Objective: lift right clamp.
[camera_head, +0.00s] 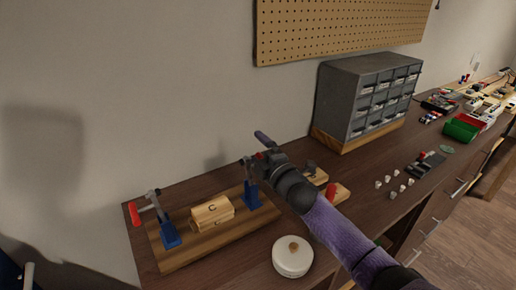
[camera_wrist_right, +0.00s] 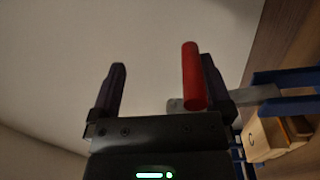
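The right clamp (camera_head: 252,194) has a blue base and stands at the right end of a wooden board (camera_head: 190,255). Its grey arm and red handle are mostly hidden by my right gripper (camera_head: 257,147) in the head view. In the right wrist view, the red handle (camera_wrist_right: 190,76) stands between the two dark fingers of my right gripper (camera_wrist_right: 163,80), close to the right-hand finger. The fingers are wide apart; I cannot tell whether one touches the handle. The left clamp (camera_head: 169,232) has its red handle out to the left. My left gripper is not in view.
A wooden block pair (camera_head: 212,212) lies on the board between the clamps. A round white container (camera_head: 292,257) stands in front of the board. A grey drawer cabinet (camera_head: 365,95) stands behind and to the right. Small parts lie farther right on the dark bench.

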